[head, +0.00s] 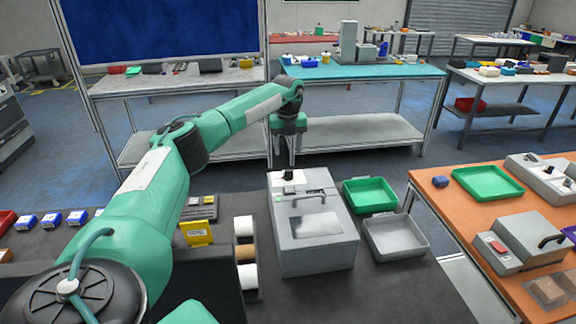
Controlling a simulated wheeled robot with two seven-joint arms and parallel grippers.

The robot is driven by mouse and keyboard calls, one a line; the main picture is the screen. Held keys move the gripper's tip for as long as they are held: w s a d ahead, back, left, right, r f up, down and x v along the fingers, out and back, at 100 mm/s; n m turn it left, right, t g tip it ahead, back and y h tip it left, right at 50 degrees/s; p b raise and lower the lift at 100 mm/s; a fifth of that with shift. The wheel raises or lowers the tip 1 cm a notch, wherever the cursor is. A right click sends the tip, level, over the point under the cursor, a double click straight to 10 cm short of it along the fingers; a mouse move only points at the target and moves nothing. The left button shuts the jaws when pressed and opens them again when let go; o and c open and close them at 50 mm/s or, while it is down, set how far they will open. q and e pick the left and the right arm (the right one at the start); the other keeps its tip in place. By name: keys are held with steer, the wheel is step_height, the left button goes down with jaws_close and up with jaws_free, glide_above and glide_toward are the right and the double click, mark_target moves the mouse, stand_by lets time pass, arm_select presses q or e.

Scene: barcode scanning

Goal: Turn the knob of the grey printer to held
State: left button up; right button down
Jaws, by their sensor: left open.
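The grey printer (319,247) stands on the dark bench in the middle of the head view. It has a dark handle and a paler window on its top, and a small green light at its back left. A small dark knob (288,190) shows at the back of its top, on a white patch. My left gripper (291,165) reaches in from the left and points down just above the knob. Its jaws are open, and I cannot tell whether they touch the knob or stand around it. My right gripper is not in view.
A green tray (370,195) and a grey tray (395,237) lie right of the printer. Rolls (246,252) and a yellow box (196,233) stand left of it. An orange table (455,215) with devices is at the right. A teal table (375,71) is behind.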

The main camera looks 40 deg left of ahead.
arm_select(q)
steer(key=shift+r+b, duration=0.5)
steer(key=shift+r, duration=2.25)
